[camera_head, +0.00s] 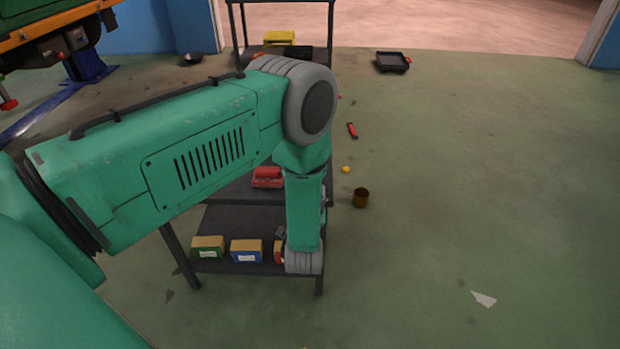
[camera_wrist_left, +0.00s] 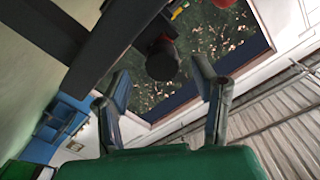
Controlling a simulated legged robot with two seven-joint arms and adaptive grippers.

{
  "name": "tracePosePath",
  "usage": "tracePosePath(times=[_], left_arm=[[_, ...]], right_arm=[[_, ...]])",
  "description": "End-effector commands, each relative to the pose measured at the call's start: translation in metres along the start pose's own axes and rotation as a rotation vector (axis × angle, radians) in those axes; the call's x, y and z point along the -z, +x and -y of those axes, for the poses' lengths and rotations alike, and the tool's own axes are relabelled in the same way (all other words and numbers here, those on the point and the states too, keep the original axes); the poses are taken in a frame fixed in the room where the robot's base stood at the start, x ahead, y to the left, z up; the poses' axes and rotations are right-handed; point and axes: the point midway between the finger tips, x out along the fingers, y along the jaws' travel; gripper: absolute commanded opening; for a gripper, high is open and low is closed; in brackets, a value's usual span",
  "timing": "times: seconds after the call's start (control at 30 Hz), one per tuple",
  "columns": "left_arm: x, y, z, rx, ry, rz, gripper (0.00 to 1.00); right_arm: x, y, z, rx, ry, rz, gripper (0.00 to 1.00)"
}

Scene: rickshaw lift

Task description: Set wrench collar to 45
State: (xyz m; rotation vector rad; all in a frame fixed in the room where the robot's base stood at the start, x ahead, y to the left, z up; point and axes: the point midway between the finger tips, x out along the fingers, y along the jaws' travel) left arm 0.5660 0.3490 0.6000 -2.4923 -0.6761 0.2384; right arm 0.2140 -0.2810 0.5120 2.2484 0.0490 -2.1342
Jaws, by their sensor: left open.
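In the left wrist view my left gripper (camera_wrist_left: 161,72) is open, its two fingers spread wide. A dark, round-ended cylinder (camera_wrist_left: 162,60) shows between and beyond the fingertips, with no finger visibly touching it. I cannot tell whether it is the wrench or its collar, and no scale or number is readable. In the head view my left arm comes in from the left and bends down over a dark shelf cart; its gripper is not visible there. No wrench can be made out in the head view. My right gripper is not in view.
The dark cart (camera_head: 235,218) holds small boxes, including a green-fronted box (camera_head: 208,247) and a blue-fronted box (camera_head: 246,250), plus a red item (camera_head: 267,178). A brown can (camera_head: 360,198) and black tray (camera_head: 392,61) are on the floor. The right floor is mostly clear.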

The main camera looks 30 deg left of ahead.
Motion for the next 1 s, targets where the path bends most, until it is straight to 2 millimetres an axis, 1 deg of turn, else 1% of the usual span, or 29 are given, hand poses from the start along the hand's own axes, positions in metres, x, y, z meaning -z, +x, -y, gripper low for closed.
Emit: tracePosePath(times=[0.03,0.2,0.3,0.4,0.57,1.0], left_arm=[[0.000,-0.013,-0.002,-0.006,0.001,0.002,0.54],[0.000,-0.047,-0.002,-0.005,0.000,0.000,0.54],[-0.001,-0.062,-0.002,-0.004,0.001,0.000,0.54],[-0.001,-0.072,-0.002,-0.003,0.000,0.000,0.54],[-0.001,-0.078,-0.002,-0.002,-0.001,0.001,0.54],[-0.001,-0.078,-0.002,-0.002,0.000,0.000,0.54]], right_arm=[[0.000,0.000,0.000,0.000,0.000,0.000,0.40],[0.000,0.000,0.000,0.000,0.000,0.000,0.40],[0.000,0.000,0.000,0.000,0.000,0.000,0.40],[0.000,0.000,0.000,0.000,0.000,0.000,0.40],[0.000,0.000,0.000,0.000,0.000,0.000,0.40],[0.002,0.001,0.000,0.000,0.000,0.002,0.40]])
